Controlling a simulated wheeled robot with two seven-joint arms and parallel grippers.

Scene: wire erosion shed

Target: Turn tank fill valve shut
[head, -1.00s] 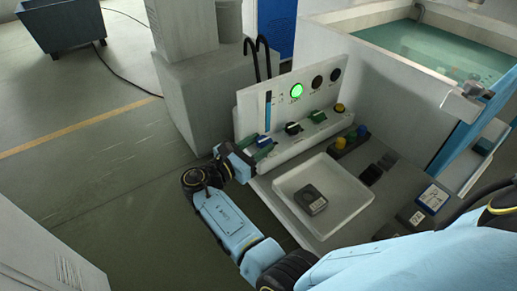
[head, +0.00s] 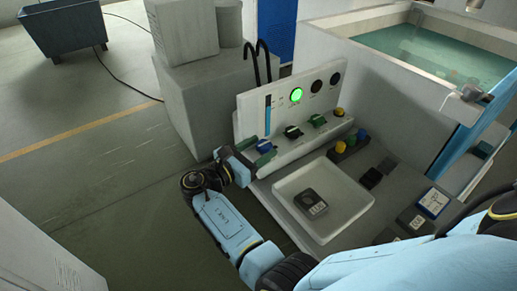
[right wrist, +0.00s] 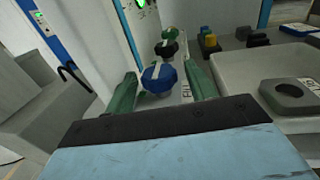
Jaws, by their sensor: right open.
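In the right wrist view the blue knob (right wrist: 158,77) is between the two green fingers of my right gripper (right wrist: 161,74), with a gap on both sides. A partly hidden label beside it starts with "FI", so it looks like the fill valve. In the head view my right gripper (head: 258,149) is at this knob, its fingers open. The bar's exact angle is hard to read. My left gripper is not in view.
More knobs (head: 292,131) stand along the ledge behind the blue one. A lit green lamp (head: 296,95) is on the upright panel. A white tray (head: 350,207) holding a dark square block (head: 310,203) lies right of the ledge. A water tank (head: 385,85) stands behind.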

